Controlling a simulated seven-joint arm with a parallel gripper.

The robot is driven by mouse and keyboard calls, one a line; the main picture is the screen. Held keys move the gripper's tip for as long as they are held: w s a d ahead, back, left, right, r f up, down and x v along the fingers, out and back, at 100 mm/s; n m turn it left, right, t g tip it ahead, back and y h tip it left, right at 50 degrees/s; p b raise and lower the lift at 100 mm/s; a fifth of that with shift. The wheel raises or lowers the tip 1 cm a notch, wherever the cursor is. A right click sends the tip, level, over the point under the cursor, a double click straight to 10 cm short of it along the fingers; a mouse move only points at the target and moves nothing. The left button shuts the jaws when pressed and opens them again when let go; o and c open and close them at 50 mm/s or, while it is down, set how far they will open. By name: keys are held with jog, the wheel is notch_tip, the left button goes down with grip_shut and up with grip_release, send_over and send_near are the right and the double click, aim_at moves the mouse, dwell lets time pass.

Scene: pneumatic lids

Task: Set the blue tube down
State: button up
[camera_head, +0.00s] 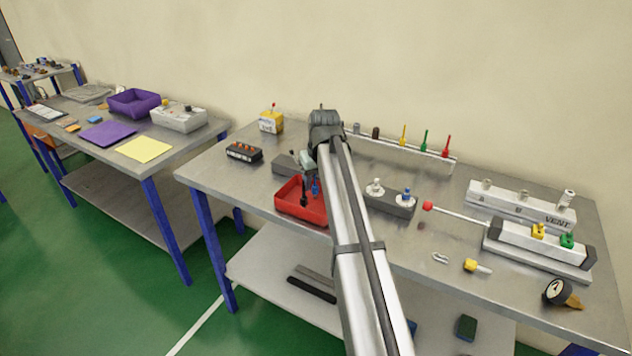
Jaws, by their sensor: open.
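A small blue tube (316,186) shows as a thin upright shape at the red tray (290,208). I cannot tell whether it touches the tray floor. A dark upright piece (304,194) is just left of it. My gripper (309,168) is open, just above the blue tube and the tray's back edge. The tube looks apart from the fingers, but they are small and partly hidden by my wrist. My forearm hides the tray's right side.
A rail (410,152) with colored upright pieces runs behind. A white cylinder unit (540,242) with a red-tipped rod lies at right. The table's front right has loose parts and free room.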

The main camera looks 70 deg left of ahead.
jog(key=v, duration=1.1)
jog(key=shift+r, duration=0.3)
jog(key=shift+d, duration=0.1)
